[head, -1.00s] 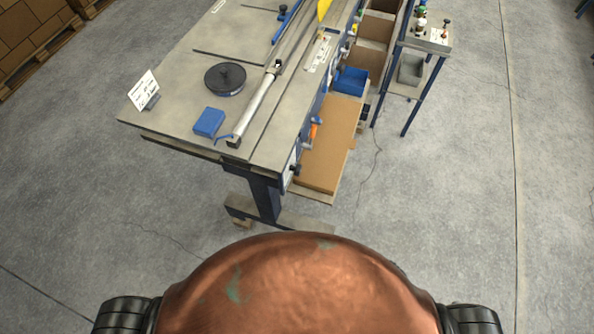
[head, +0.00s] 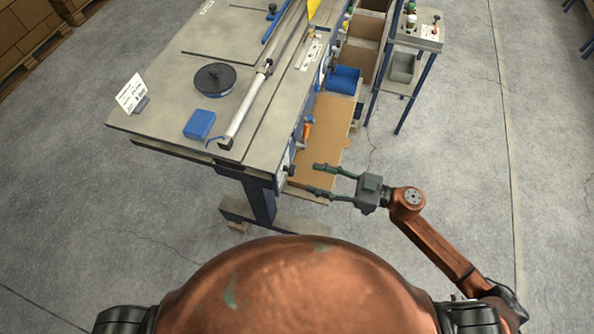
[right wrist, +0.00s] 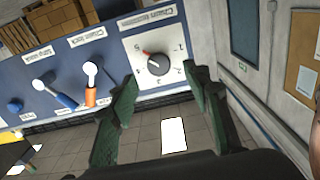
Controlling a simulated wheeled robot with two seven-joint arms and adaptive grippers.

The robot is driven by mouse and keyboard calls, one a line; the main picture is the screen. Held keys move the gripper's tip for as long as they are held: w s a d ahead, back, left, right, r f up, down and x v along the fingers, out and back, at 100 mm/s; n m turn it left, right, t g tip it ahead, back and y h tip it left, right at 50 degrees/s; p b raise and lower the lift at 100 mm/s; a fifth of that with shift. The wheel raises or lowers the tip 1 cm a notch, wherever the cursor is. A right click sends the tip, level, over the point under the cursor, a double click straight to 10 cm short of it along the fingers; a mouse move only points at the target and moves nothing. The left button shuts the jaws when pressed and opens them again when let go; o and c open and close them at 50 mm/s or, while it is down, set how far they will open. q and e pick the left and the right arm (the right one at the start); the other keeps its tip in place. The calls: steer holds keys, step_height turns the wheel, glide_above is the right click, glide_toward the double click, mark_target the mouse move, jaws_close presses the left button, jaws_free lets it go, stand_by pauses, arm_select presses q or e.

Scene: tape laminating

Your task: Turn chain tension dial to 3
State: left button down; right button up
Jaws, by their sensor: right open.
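The chain tension dial (right wrist: 158,64) is a round black knob on a white numbered plate, under an upside-down label, in the right wrist view. A red mark shows at its upper left edge; the number it points to is too small to read surely. My right gripper (right wrist: 160,78) is open, its two green fingers on either side of the dial's lower part in the picture, seemingly apart from it. In the head view my right gripper (head: 316,179) is by the near end of the workbench (head: 255,148), fingers toward its side panel. My left gripper is not in view.
A black disc (head: 215,80) and a blue box (head: 199,124) lie on the bench. A side stand (head: 402,70) is at right; open floor lies around.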

mark_target(289, 170)
steer(key=x, duration=0.6)
steer(key=shift+w+a, duration=0.2)
steer(key=shift+a, duration=0.1)
steer(key=shift+c, duration=0.3)
steer(key=c, duration=1.1)
